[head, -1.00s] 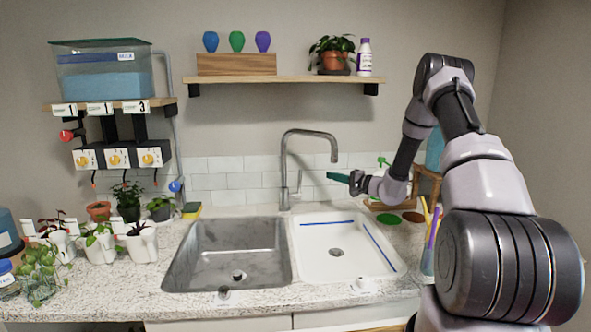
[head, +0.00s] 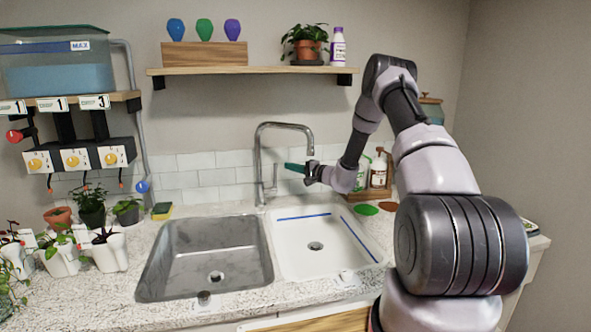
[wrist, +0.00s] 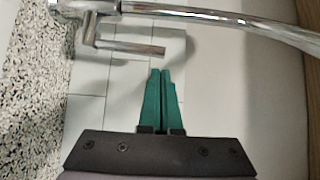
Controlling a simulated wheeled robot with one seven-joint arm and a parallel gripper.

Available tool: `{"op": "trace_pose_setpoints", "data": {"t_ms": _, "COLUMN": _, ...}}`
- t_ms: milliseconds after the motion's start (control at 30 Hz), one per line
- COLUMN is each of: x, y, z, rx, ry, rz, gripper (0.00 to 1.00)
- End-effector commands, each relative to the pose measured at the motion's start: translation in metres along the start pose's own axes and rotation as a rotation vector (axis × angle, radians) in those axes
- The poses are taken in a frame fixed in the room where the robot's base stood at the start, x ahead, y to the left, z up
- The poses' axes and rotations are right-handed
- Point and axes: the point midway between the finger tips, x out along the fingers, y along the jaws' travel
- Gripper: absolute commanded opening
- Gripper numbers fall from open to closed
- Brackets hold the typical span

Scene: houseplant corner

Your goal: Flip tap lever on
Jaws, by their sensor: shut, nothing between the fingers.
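The chrome tap (head: 259,165) stands behind the sink with its spout arching right. In the wrist view the lever (wrist: 130,48) is a short chrome rod running sideways from the tap body. My gripper (head: 287,166) has green fingers and is just right of the lever, over the back of the white basin. In the wrist view my gripper (wrist: 160,71) is shut and empty, its tips just below the lever's free end. A small gap shows there; its depth is unclear.
The spout (wrist: 240,20) crosses above the fingers in the wrist view. A steel basin (head: 205,255) and a white basin (head: 335,258) lie below. Soap bottles (head: 378,168) stand in a wooden caddy right of my gripper. A sponge (head: 162,210) lies left of the tap.

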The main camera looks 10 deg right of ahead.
Motion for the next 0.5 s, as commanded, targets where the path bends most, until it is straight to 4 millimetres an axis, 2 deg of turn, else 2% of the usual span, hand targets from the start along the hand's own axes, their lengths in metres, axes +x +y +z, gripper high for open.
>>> {"op": "trace_pose_setpoints", "data": {"t_ms": 33, "x": 0.011, "y": 0.000, "z": 0.001, "rx": -0.001, "ry": -0.003, "rz": -0.002, "gripper": 0.00}}
{"op": "trace_pose_setpoints", "data": {"t_ms": 200, "x": 0.036, "y": 0.000, "z": 0.001, "rx": -0.001, "ry": -0.002, "rz": -0.001, "gripper": 0.00}}
{"op": "trace_pose_setpoints", "data": {"t_ms": 333, "x": 0.047, "y": 0.000, "z": 0.000, "rx": 0.000, "ry": 0.000, "rz": -0.001, "gripper": 0.00}}
{"op": "trace_pose_setpoints", "data": {"t_ms": 500, "x": 0.051, "y": 0.000, "z": 0.000, "rx": 0.001, "ry": -0.001, "rz": 0.000, "gripper": 0.00}}
